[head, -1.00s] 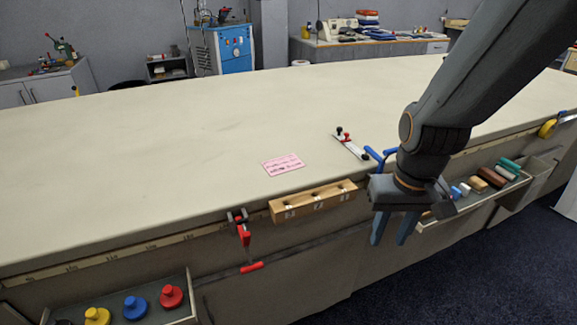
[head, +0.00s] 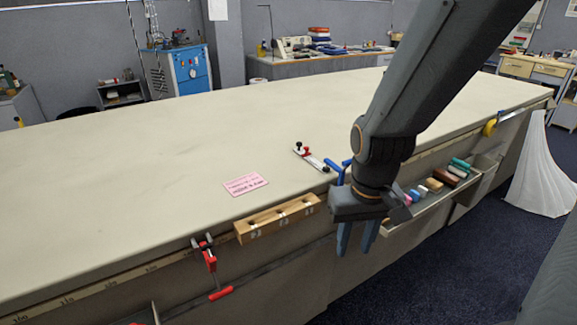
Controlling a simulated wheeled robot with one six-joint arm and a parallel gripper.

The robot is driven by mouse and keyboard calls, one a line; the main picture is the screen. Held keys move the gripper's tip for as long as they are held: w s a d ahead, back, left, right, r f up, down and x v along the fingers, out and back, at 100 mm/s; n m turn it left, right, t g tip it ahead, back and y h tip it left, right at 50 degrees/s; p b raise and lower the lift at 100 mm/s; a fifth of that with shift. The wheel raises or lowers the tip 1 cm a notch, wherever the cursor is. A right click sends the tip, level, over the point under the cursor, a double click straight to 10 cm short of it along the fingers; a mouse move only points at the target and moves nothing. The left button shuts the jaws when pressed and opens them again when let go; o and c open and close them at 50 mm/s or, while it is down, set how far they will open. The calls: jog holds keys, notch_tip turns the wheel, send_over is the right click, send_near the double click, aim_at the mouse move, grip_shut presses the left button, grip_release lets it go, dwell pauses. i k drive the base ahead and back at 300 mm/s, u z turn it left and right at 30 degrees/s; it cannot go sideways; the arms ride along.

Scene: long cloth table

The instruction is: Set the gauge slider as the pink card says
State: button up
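The gauge (head: 315,161) is a short, pale strip lying on the table near its front edge. It has a black and a red knob at its far end and a dark spot at its near end. The slider's exact setting is too small to read. The pink card (head: 245,184) lies flat on the table to the left of the gauge. My gripper (head: 356,240) points down in front of the table edge, right of and nearer than the gauge. Its two fingers are apart with nothing between them.
A wooden block with numbered slots (head: 278,219) and a red clamp (head: 210,262) are on the front edge. A blue-handled tool (head: 338,169) is by my gripper. A tray (head: 415,209) of coloured blocks hangs to the right. The tabletop behind the card is clear.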

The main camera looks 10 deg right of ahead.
aim_at(305, 149)
jog(key=z, duration=0.1)
jog(key=i, duration=0.85)
jog(key=u, duration=0.55)
